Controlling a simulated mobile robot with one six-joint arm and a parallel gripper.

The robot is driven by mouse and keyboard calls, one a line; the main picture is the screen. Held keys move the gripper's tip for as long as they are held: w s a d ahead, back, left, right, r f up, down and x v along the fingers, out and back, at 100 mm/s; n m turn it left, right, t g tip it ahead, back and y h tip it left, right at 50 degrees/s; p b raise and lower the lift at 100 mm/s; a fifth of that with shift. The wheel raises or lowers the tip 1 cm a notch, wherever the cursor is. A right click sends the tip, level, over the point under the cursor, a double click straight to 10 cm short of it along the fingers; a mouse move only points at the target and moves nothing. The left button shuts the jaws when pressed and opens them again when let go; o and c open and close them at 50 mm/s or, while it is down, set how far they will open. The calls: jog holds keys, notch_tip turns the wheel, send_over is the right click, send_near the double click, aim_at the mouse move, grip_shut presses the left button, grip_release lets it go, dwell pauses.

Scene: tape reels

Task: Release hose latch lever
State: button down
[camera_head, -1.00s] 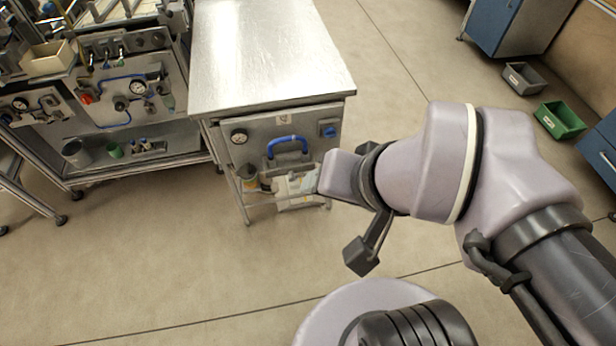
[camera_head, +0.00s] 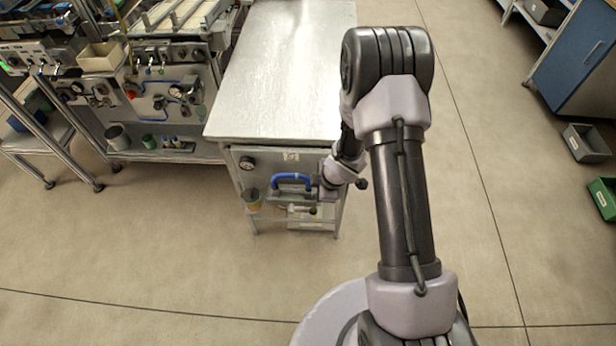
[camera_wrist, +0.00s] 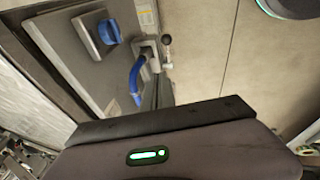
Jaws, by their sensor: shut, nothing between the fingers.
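A blue hose (camera_head: 292,178) arches across the grey front panel of the metal-topped cabinet. In the wrist view the hose (camera_wrist: 135,78) runs by a metal latch fitting, whose lever has a dark ball knob (camera_wrist: 167,39) pointing away from the panel. My gripper (camera_head: 316,191) is at the right end of the hose, close to the panel. Its jaws are shut with nothing between them. In the wrist view its dark body fills the lower part and hides much of the latch's near side. I cannot tell whether the fingers touch the lever.
A bench with instruments (camera_head: 160,95) stands to the left. Grey (camera_head: 587,143) and green bins (camera_head: 603,198) lie at right. The front floor is open.

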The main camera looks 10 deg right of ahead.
jog(key=f, duration=0.1)
jog(key=s+a+f+n, duration=0.1)
jog(key=f, duration=0.1)
jog(key=shift+s+a+y, duration=0.15)
jog(key=shift+a+y, duration=0.05)
jog(key=shift+y, duration=0.2)
jog(key=b, duration=0.4)
send_over(312, 214)
jog(key=a, duration=0.2)
notch_tip(312, 214, down, 10)
jog(key=shift+s+d+f+b, duration=0.1)
jog(key=shift+d+f+b, duration=0.2)
jog(key=shift+d+f, duration=0.25)
jog(key=shift+d+f+b, duration=0.3)
jog(key=shift+f, duration=0.35)
jog(key=shift+d+f, duration=0.1)
jog(key=shift+f, duration=0.05)
jog(key=shift+d, duration=0.1)
